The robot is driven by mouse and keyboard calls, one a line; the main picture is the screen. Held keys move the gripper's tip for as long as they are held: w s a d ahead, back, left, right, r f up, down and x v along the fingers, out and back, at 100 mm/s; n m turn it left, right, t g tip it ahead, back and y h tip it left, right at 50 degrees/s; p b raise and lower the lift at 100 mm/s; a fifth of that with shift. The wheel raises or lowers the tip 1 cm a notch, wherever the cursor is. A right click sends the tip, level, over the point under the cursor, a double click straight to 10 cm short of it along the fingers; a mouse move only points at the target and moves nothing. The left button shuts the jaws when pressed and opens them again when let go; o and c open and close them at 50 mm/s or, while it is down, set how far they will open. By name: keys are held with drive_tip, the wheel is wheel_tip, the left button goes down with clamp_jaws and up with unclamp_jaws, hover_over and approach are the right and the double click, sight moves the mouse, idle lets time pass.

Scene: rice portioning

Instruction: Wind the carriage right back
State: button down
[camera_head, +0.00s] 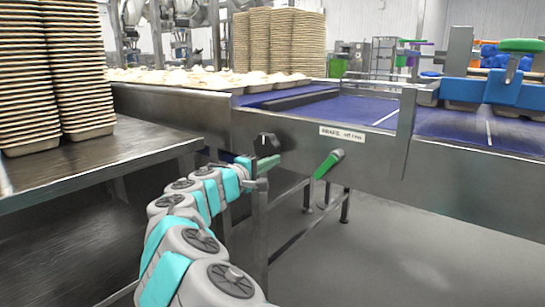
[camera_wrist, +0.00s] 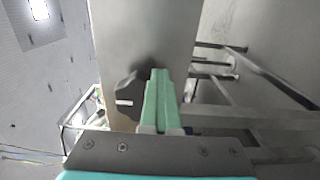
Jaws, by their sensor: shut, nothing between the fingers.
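My gripper (camera_head: 270,162) is at the front panel of the steel conveyor, its green fingers shut and empty. The black knob (camera_head: 266,140) is on that panel just above the fingertips. In the wrist view the fingers (camera_wrist: 160,98) point at the panel, and the knob (camera_wrist: 126,100), with a white mark, is just left of them. I cannot tell if they touch. A green-gripped handle (camera_head: 328,164) sticks out of the panel to the right of my gripper. A blue crosspiece (camera_head: 483,88) over the belt at right may be the carriage; its right end is cut off.
A white label (camera_head: 342,133) is on the panel, its text hard to read. Stacked trays (camera_head: 28,80) stand on a steel table (camera_head: 100,160) at left. Filled trays (camera_head: 190,78) line the conveyor's far-left part. Open floor (camera_head: 400,250) lies at front right.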

drive_tip(key=shift+s+d+b, duration=0.1)
drive_tip(key=shift+s+b, duration=0.2)
drive_tip(key=shift+b, duration=0.05)
drive_tip(key=shift+b+v, duration=0.3)
drive_tip(key=shift+v, duration=2.55)
drive_tip(key=shift+f, duration=0.1)
wheel_tip(320, 180, up, 7)
drive_tip(key=a+n, duration=0.2)
drive_tip(key=n, duration=0.4)
drive_tip(key=shift+w, duration=0.25)
